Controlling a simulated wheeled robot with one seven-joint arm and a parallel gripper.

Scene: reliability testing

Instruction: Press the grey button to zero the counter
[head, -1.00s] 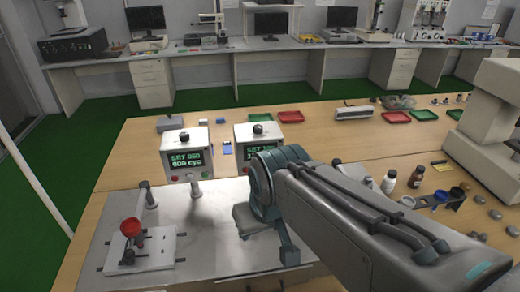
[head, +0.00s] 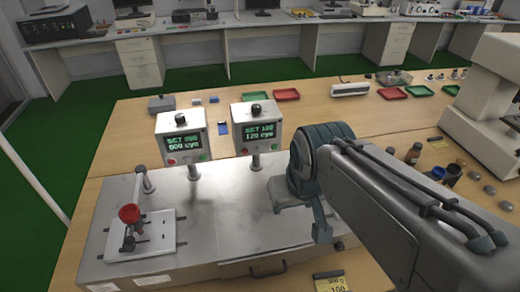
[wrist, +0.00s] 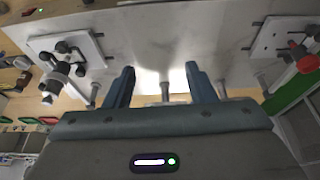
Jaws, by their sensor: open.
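Two white counter boxes stand on posts at the back of a steel bench. The left counter (head: 183,140) reads SET 050, 000 cyc. The right counter (head: 258,130) reads SET 100, about 120 cyc. Each has a dark knob on top, a red button at lower left and a green one at lower right. I cannot make out a grey button on either front. My gripper (wrist: 158,85) is open and empty in the wrist view, its two blue-grey fingers apart over the bench. In the head view my arm hides most of it, right of the right counter.
The steel bench (head: 215,225) carries a fixture with a red knob (head: 129,214) at left, also in the wrist view (wrist: 300,58). Another clamp fixture (wrist: 65,65) shows there. Bottles (head: 413,154) and a white machine (head: 490,100) stand at right.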

